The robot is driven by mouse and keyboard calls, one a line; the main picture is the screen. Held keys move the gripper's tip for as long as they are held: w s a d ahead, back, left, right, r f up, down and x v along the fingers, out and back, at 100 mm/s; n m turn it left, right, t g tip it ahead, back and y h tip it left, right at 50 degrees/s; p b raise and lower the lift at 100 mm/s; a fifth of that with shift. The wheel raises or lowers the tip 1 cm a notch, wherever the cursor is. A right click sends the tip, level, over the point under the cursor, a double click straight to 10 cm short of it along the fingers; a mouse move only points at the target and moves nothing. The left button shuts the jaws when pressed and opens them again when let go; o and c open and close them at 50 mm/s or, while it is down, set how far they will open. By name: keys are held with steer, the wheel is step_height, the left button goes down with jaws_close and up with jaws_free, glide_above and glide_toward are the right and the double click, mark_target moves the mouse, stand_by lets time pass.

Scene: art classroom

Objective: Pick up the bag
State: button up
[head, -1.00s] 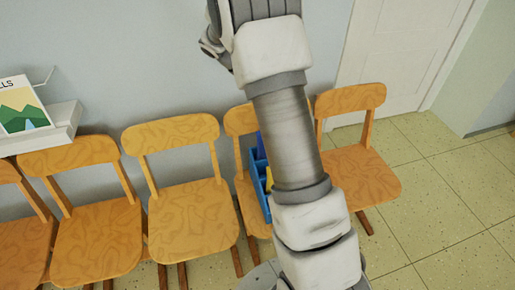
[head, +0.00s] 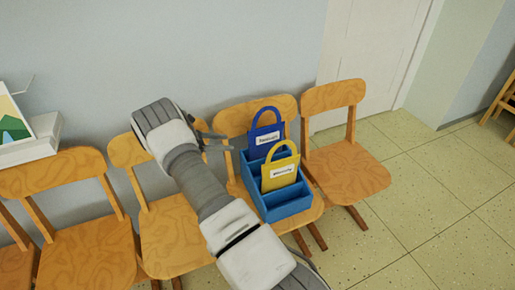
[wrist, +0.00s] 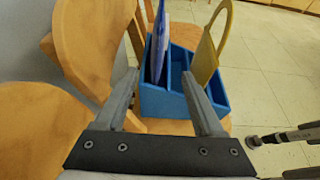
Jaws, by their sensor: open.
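A blue bag (head: 265,137) with a loop handle and a white label stands upright in the rear part of a blue divided box (head: 291,207). A yellow bag (head: 281,171) with a similar handle and label stands in front of it. The label texts are too small to read. The box rests on a wooden chair. My gripper (head: 226,142) is open and empty, just left of the blue bag. In the wrist view, the blue bag (wrist: 158,48) shows edge-on beyond and between the fingertips, and the yellow bag (wrist: 208,52) is near the right finger.
Wooden chairs stand in a row along the wall; one (head: 344,170) is right of the box and another (head: 172,228) is left, under my arm. A white ledge (head: 32,143) with a picture is at far left. The tiled floor (head: 430,200) at right is open.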

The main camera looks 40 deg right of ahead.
mark_target(248, 144)
steer(key=b+x, duration=0.2)
steer(key=x, duration=0.9)
steer(key=shift+f, duration=0.15)
steer(key=shift+w+b+x, duration=0.2)
steer(key=shift+b+x, duration=1.05)
steer(key=shift+x, duration=1.85)
steer(key=shift+d, duration=0.1)
steer(key=shift+r, duration=0.25)
jaws_close()
